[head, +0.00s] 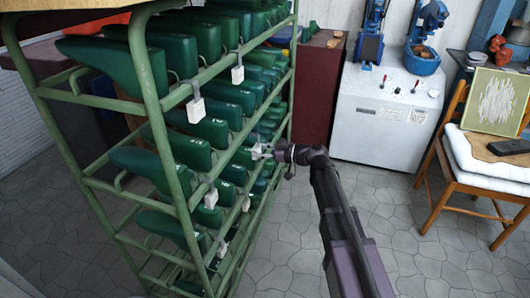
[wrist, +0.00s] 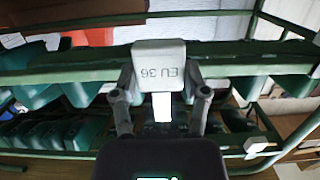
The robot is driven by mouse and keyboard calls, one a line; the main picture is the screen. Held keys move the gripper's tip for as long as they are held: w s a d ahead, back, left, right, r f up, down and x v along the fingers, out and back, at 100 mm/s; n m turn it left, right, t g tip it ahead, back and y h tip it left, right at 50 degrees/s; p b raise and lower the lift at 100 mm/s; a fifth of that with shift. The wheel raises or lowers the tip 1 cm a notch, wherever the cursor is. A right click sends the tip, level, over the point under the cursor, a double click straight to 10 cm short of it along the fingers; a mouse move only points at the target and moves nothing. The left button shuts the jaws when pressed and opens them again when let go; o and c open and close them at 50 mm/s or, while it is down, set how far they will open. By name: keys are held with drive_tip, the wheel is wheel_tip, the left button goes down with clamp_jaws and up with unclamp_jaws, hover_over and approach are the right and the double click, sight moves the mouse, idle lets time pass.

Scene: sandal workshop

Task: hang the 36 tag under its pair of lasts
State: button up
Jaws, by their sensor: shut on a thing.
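My gripper (head: 266,151) is at the right-hand side of the green rack, level with its middle rows. In the wrist view my gripper (wrist: 160,98) is shut on a white tag (wrist: 158,52) between its two fingers. The tag reads "EU 36" and appears upside down. It overlaps a green rail (wrist: 225,64) of the rack; I cannot tell whether it touches it. Green lasts (head: 202,122) lie in pairs along the rack's tiers, and more lasts show in the wrist view (wrist: 80,92). Their size marks are too small to read.
Other white tags hang on the rack's rails, including one upper tag (head: 196,108) and one lower tag (head: 211,197). A white machine (head: 385,120) and a wooden chair (head: 470,190) stand to the right. The stone floor (head: 280,235) beside the rack is clear.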

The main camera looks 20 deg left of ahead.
drive_tip(key=a, duration=0.3)
drive_tip(key=a+f+b, duration=0.1)
drive_tip(key=a, duration=0.1)
drive_tip(key=shift+w, duration=0.2)
idle(0.5)
idle(0.4)
drive_tip(key=o, duration=1.1)
drive_tip(key=shift+r, duration=0.15)
